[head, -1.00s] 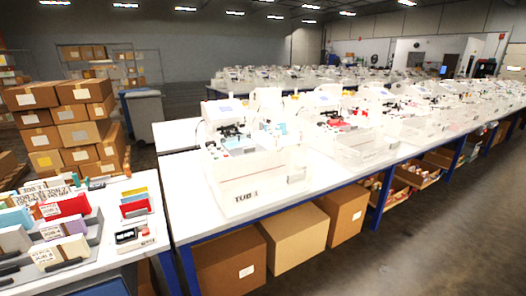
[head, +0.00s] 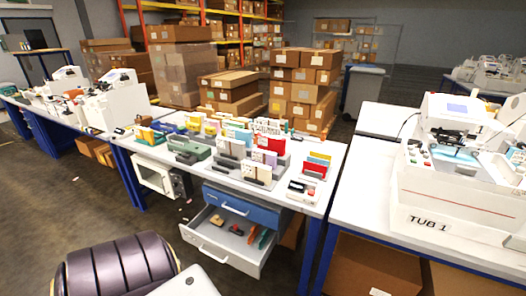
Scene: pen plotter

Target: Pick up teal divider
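No teal divider can be told for certain at this size. A small rack (head: 301,190) near the right end of the middle table holds upright coloured dividers (head: 317,165), with yellow and red showing. Light blue-teal cards (head: 240,136) stand among the card files in the middle of the same table. An open drawer (head: 222,251) under the table holds several small items, with thin green and orange pieces (head: 262,238) at its right side. Neither gripper is in view.
The middle table (head: 326,150) is crowded with card trays. A white bench with a tub marked TUB 1 (head: 430,222) stands to the right, across a narrow gap. The open drawer juts out over the floor. Floor at the left (head: 60,205) is clear.

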